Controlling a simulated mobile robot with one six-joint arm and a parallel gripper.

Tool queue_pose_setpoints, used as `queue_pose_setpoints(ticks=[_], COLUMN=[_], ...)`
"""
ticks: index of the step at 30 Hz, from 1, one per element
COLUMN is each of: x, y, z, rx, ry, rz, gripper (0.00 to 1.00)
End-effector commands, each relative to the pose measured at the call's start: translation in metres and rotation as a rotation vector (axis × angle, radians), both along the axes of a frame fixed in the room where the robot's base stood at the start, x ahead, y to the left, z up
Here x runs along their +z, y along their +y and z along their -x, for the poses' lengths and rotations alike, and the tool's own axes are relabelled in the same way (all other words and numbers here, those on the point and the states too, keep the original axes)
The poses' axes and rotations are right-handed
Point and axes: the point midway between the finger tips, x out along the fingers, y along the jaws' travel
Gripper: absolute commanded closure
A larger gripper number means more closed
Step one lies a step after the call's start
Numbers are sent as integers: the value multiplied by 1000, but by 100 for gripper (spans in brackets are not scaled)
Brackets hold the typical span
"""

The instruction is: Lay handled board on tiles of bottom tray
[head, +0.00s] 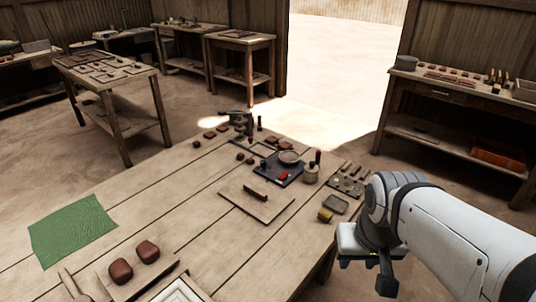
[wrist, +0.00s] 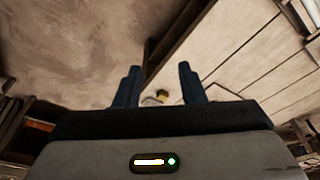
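In the head view my gripper (head: 384,272) hangs off the table's right edge, well right of the board.
Behind the board lie a dark plate (head: 285,176) with a bowl, a jar (head: 311,175) and small tools. A yellow block (head: 325,215) sits near the right edge. A green cloth (head: 72,229) and two red-brown lumps (head: 121,272) lie at left. The planks between are clear.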

Motion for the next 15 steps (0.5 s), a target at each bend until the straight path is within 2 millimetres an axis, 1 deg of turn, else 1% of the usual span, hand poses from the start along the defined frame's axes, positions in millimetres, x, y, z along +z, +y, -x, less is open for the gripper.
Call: queue_pose_setpoints(ticks=[4,7,9,10,11,14,15], x=[0,-1,-3,-5,-7,-17,-22], y=[0,1,6,9,17,39,50], z=[0,-1,-7,-10,-15,-40,-54], rx=[0,-5,-26,-43,-55,-162,-221], ry=[0,2,8,13,21,55,75], rz=[0,-6,-33,-53,-78,-201,-263], gripper=[64,56,55,55,55,55,55])
